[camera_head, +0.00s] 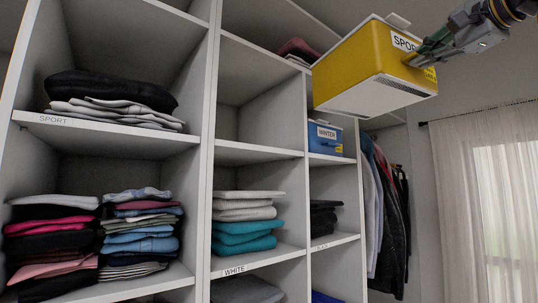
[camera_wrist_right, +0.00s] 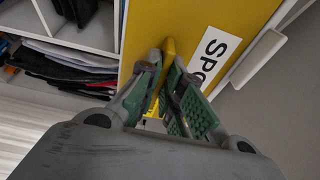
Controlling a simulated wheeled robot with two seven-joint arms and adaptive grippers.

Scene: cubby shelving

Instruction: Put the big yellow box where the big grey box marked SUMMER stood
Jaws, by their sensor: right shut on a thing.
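The big yellow box (camera_head: 362,62) with a white SPORT label is up in the air at the upper right, in front of the right shelf column. It is tilted in the view and its underside shows. My right gripper (camera_head: 416,60) is shut on its labelled side. The right wrist view shows the fingers (camera_wrist_right: 167,75) closed at the yellow wall (camera_wrist_right: 190,25), beside the label, of which "SPO" can be read. No grey box marked SUMMER is in view. My left gripper is not in view.
A blue box marked WINTER (camera_head: 325,138) stands in the right column below the yellow box. The middle column has an empty compartment (camera_head: 258,112). Folded clothes (camera_head: 297,48) lie above it. Stacks of clothes fill other compartments. Hanging clothes (camera_head: 385,205) and a curtain (camera_head: 480,180) are at right.

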